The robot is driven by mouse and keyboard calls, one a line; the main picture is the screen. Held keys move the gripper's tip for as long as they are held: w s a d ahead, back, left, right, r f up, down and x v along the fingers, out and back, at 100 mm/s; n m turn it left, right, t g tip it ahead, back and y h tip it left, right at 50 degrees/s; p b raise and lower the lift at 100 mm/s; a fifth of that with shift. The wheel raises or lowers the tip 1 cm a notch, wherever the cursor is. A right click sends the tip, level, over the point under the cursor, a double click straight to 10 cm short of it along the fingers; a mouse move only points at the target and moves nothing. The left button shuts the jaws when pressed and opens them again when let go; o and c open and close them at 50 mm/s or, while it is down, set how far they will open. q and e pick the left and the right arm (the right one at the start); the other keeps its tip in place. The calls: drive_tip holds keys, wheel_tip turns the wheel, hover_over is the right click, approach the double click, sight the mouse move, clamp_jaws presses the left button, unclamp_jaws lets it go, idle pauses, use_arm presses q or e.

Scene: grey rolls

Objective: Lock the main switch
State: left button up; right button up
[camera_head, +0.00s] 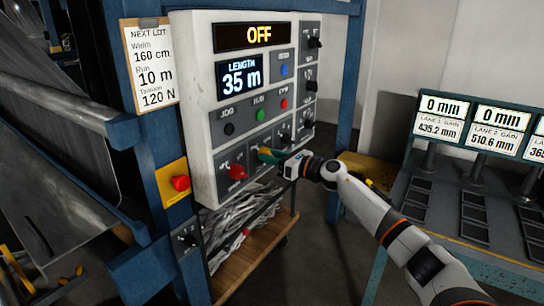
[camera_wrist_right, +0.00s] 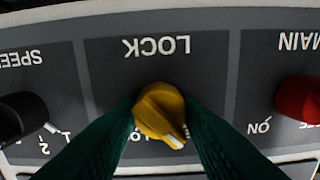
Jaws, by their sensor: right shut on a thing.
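The control panel (camera_head: 205,60) shows OFF on its top display (camera_head: 258,34). The red MAIN knob (camera_head: 237,172) sits on its lower left, and it also shows at the right edge of the right wrist view (camera_wrist_right: 298,98). To the right of it in the head view is the yellow LOCK knob (camera_wrist_right: 160,112). My right gripper (camera_head: 270,155) is shut on this knob, with its green fingers on both sides. The knob's white mark points to the lower right in the upside-down right wrist view. My left gripper is not in view.
A black SPEED knob (camera_wrist_right: 20,115) is beside the LOCK plate. A red button on a yellow box (camera_head: 180,183) is on the blue post. A wooden cart (camera_head: 250,262) with grey strips stands below the panel. Gauge displays (camera_head: 490,128) stand at the right.

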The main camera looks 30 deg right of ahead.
drive_tip(key=m+p, duration=0.1)
drive_tip(key=m, duration=0.2)
drive_tip(key=shift+r+m, duration=0.1)
drive_tip(key=shift+m, duration=0.3)
drive_tip(key=m+p, duration=0.2)
drive_tip(key=m, duration=0.2)
drive_tip(key=shift+m+p, duration=0.3)
drive_tip(key=m+p, duration=0.2)
drive_tip(key=m, duration=0.3)
drive_tip(key=shift+p, duration=0.4)
drive_tip(key=shift+m+p, duration=0.85)
drive_tip(key=shift+m, duration=1.05)
drive_tip(key=o, duration=1)
